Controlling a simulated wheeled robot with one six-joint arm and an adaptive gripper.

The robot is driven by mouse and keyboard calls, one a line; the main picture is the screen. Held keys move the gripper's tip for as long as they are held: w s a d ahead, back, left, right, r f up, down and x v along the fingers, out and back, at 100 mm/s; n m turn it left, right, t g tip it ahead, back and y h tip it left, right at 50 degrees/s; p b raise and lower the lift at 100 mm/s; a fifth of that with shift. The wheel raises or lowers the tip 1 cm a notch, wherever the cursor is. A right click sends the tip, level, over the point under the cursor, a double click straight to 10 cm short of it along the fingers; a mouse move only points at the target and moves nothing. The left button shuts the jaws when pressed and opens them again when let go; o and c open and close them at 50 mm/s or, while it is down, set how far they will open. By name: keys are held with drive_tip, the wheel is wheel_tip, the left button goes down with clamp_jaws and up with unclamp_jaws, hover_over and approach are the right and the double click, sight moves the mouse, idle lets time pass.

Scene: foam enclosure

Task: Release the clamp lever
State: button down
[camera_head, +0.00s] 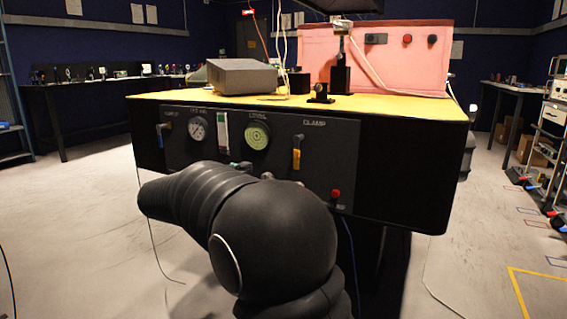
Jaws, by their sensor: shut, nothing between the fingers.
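The clamp lever (297,158) has a yellow-orange handle and hangs downward from its pivot, below the word CLAMP. It is on the dark control panel (345,150) on the front of the bench and is in plain view. My black arm (270,240) bulks large in front of the bench, below and left of the lever, and covers the panel's lower edge. I cannot see my gripper's fingers, so its place relative to the lever is hidden.
The panel also carries a blue-handled lever (161,135), a pressure gauge (198,129), a green-faced level gauge (257,135) and a red button (335,193). A grey box (240,76) and a pink foam-like enclosure (390,55) stand on the yellow bench top (420,107).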

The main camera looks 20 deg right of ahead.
sight(299, 151)
drive_tip(key=x, duration=1)
drive_tip(key=shift+d, duration=0.2)
drive_tip(key=s+d, duration=0.2)
drive_tip(key=s, duration=0.1)
drive_tip(key=shift+s+d, duration=0.1)
drive_tip(key=shift+d, duration=0.05)
drive_tip(key=shift+f+b, duration=0.1)
drive_tip(key=shift+b, duration=0.2)
